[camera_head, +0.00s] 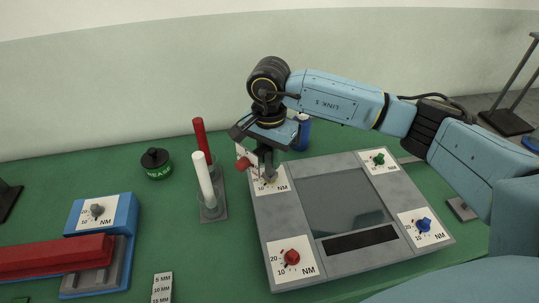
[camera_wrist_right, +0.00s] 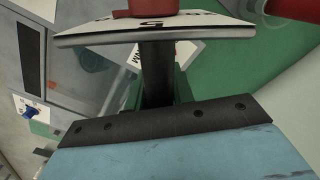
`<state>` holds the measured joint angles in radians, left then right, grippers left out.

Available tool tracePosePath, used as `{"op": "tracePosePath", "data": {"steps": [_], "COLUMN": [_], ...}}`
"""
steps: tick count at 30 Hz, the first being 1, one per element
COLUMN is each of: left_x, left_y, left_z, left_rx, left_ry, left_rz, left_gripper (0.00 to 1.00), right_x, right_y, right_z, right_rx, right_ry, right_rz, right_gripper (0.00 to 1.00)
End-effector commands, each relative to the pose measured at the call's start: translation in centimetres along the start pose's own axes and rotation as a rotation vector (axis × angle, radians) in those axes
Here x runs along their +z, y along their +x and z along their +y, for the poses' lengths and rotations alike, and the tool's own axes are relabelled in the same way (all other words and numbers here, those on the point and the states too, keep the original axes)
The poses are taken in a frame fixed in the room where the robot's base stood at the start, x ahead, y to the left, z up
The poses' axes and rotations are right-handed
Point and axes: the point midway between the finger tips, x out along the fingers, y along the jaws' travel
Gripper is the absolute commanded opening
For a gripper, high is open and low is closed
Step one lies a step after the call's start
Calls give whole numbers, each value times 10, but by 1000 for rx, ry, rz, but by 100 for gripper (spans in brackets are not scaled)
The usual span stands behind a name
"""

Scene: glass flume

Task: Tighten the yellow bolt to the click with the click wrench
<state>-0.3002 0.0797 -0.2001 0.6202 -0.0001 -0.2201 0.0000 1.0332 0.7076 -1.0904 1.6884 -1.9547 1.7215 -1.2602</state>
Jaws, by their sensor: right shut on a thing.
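The yellow bolt (camera_head: 270,181) stands on a white dial card at the back left corner of the grey panel (camera_head: 327,176), partly hidden by my right gripper. My right gripper (camera_head: 265,160) is shut just above this corner. It holds a tool with a red end (camera_head: 243,164) and a white plate, seemingly the click wrench. In the right wrist view the white plate (camera_wrist_right: 140,33) carries a dark "5" with red parts above it. Whether the tool touches the bolt cannot be told. My left gripper is out of view.
The panel's other corners carry a red bolt (camera_head: 291,257), a blue bolt (camera_head: 424,224) and a green bolt (camera_head: 379,158). Upright red (camera_head: 199,135) and white (camera_head: 203,178) handles stand close left of my gripper. A blue box (camera_head: 128,215) with a dial is farther left.

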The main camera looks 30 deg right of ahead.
Motion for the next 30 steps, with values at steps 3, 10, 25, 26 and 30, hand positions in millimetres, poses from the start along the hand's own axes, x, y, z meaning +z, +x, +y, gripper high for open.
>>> {"op": "tracePosePath", "data": {"steps": [3,10,25,26,30], "left_x": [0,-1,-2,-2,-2], "left_y": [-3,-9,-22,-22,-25], "left_z": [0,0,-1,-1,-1], "left_rx": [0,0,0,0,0], "left_ry": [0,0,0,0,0], "left_rz": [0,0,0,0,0], "left_gripper": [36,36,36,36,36], "right_x": [0,0,0,0,0], "right_y": [-7,-18,-42,-43,-49], "right_z": [-1,-1,-1,-1,-1], "right_rx": [-4,-4,-5,-5,-5], "right_ry": [1,1,1,1,1], "right_rz": [1,1,2,2,1], "right_gripper": [0,0,0,0,0]}}
